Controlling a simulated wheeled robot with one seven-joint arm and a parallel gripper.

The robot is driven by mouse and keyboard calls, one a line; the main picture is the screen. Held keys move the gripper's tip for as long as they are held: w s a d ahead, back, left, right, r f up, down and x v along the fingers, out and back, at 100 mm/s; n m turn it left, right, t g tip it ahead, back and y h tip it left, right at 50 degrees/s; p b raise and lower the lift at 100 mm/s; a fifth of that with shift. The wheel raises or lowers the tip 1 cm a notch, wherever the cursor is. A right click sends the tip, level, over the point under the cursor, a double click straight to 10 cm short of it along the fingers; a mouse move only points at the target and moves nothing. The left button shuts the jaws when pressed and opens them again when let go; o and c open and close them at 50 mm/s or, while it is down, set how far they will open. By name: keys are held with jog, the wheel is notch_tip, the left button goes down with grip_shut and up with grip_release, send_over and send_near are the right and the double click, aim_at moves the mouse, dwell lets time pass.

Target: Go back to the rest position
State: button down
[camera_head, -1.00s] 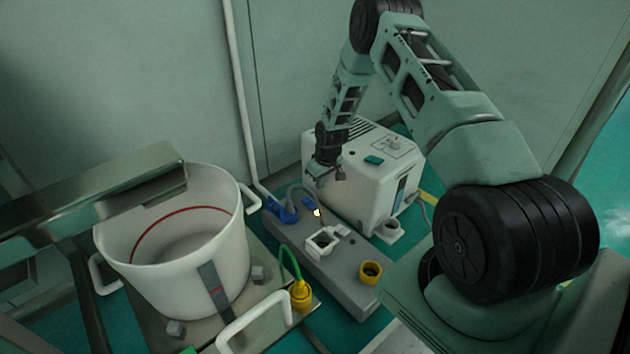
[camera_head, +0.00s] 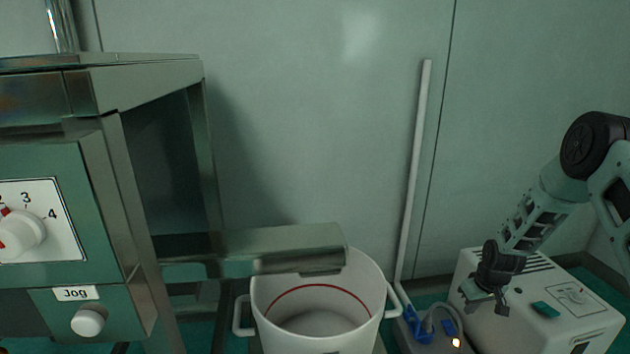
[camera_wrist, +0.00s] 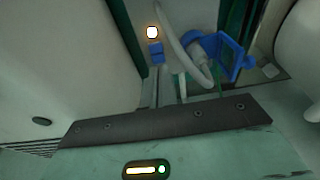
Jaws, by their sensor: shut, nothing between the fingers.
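My gripper (camera_head: 487,300) is at the lower right of the head view, pointing down at the left side of the white box-shaped machine (camera_head: 540,305). Its fingers look closed, with nothing between them. In the wrist view the blue connector parts (camera_wrist: 228,52) and a grey hose lie beyond my wrist, with a small glowing light (camera_wrist: 152,33) beside them. The fingertips do not show in the wrist view.
A white pot (camera_head: 318,318) with side handles stands left of the machine, under a metal chute (camera_head: 265,250). A steel-framed cabinet with a dial (camera_head: 20,232) and a Jog knob (camera_head: 87,322) fills the left. A white pipe (camera_head: 415,170) runs up the wall.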

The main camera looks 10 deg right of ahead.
jog(key=s+a+r+n+g+y+p, duration=0.15)
jog(key=s+a+r, duration=0.25)
jog(key=a+r, duration=0.8)
jog(key=s+a+r+n+t+p, duration=0.1)
jog(key=s+a+r+n, duration=0.15)
jog(key=a+r, duration=1)
jog(key=s+a+r+n+g+p, duration=0.1)
jog(key=s+a+r, duration=0.3)
jog(key=s, duration=0.5)
jog(key=s+a+r+n+h+p, duration=0.1)
jog(key=s+a+r, duration=0.2)
jog(key=s, duration=0.6)
jog(key=s+a+r+n+g+p, duration=0.1)
jog(key=s+a+r, duration=0.3)
jog(key=s, duration=0.6)
notch_tip(320, 180, up, 38)
jog(key=p, duration=3.8)
jog(key=shift+w, duration=0.2)
